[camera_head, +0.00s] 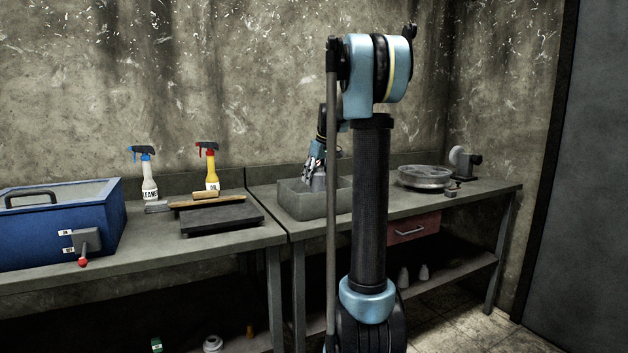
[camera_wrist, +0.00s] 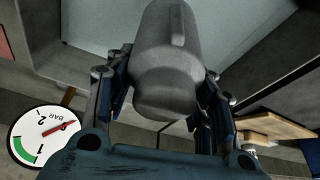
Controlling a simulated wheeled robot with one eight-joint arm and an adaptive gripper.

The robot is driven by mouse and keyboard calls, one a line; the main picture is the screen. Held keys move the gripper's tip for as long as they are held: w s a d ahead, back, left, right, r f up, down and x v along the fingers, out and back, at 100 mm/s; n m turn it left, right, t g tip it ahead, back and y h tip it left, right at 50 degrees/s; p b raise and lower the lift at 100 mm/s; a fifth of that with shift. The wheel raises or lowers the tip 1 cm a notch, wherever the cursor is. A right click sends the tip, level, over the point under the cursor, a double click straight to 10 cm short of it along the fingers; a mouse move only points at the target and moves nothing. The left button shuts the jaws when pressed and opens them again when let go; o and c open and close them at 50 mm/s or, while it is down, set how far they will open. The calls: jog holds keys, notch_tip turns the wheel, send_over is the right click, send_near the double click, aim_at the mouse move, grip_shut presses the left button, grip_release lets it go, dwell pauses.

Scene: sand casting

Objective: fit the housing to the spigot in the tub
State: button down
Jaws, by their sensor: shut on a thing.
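A grey metal housing (camera_wrist: 168,60), rounded with a ridge along its side, is held between the two fingers of my gripper (camera_wrist: 166,85). In the head view my gripper (camera_head: 316,164) points down over the grey tub (camera_head: 305,207), with the housing (camera_head: 319,182) below it. The lower part of the housing is hidden behind the tub's near wall or too small to make out. The spigot cannot be seen in either view. I cannot tell whether the housing touches anything in the tub.
A blue cabinet (camera_head: 60,222), a cleaner bottle (camera_head: 149,188), an oil bottle (camera_head: 212,176) and a dark flat plate (camera_head: 222,219) are left of the tub. A round metal wheel-like part (camera_head: 425,177) stands right. My arm column hides the tub's right part. A pressure gauge (camera_wrist: 42,138) shows in the wrist view.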

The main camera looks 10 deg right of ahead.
aim_at(320, 167)
jog(key=shift+f, duration=2)
jog(key=c, duration=0.6)
grip_release()
jog(key=shift+c, duration=0.2)
jog(key=shift+r, duration=0.1)
jog(key=v, duration=1.1)
jog(key=shift+d+r, duration=0.1)
jog(key=shift+r, duration=0.25)
jog(key=shift+s, duration=0.1)
